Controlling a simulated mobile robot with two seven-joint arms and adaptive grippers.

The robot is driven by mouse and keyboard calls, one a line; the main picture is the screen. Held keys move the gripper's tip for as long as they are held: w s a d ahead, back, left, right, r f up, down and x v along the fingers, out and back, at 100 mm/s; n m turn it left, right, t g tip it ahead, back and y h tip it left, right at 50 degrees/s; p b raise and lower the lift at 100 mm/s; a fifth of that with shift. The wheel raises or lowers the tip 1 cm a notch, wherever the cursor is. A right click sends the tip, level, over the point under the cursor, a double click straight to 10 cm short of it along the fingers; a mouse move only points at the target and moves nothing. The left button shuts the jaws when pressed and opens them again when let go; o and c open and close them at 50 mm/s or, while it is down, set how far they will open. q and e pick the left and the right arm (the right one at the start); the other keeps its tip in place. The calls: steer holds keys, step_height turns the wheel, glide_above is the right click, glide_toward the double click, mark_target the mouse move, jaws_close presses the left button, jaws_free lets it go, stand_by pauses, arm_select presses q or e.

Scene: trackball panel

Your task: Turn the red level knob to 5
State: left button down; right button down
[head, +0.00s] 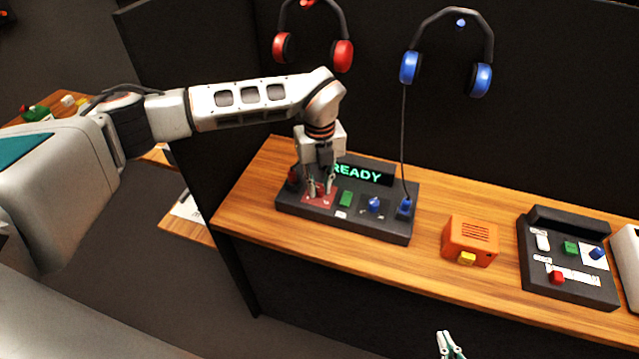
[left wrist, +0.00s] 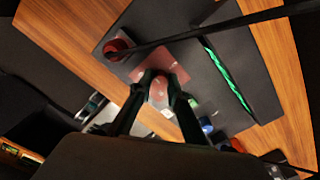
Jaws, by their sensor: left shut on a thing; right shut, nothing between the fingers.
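The red level knob (left wrist: 159,92) sits on a red plate (head: 313,203) at the left of the dark trackball panel (head: 352,223). My left gripper (head: 318,188) reaches down from above and is shut on the knob, one finger on each side. The left wrist view shows the knob between the fingertips (left wrist: 160,85). The fingers hide much of the knob and its scale, so I cannot read its setting. My right gripper (head: 450,345) is shut and empty, low in the head view, away from the panel.
The panel also carries a green button (head: 345,199), a blue knob (head: 375,204) and a lit READY display (head: 358,172). An orange box (head: 470,241) and a second panel (head: 568,262) stand to the right. Red headphones (head: 343,55) and blue headphones (head: 480,80) hang behind.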

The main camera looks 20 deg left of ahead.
arm_select(q)
steer(key=m, duration=0.4)
steer(key=shift+m, duration=0.4)
steer(key=m, duration=0.3)
steer(key=shift+m, duration=0.3)
steer(key=m, duration=0.3)
steer(key=shift+m, duration=2.2)
steer(key=c, duration=1.9)
jaws_free()
